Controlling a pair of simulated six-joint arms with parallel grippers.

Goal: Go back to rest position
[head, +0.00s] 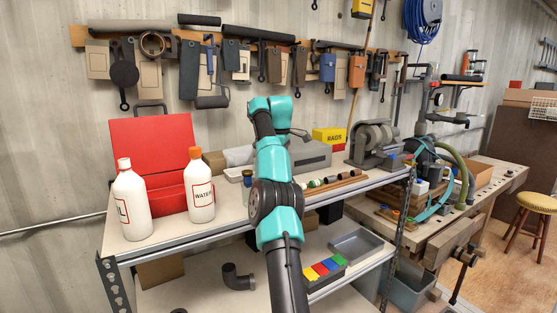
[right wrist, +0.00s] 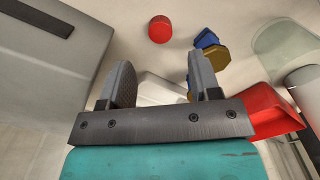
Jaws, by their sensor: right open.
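My right gripper (right wrist: 162,82) is open in the right wrist view, with its two dark fingers wide apart and nothing gripped between them. It points at the pale shelf top. A red round piece (right wrist: 160,29) lies beyond the fingertips, apart from them. A blue piece (right wrist: 206,40) and a gold piece (right wrist: 214,57) lie beyond the right finger. In the head view my teal and black arm reaches up over the shelf, and its fingers cannot be made out there. My left gripper is in neither view.
A grey box (head: 309,154) is close behind the arm. A bench grinder (head: 372,143) stands right. Tools hang above.

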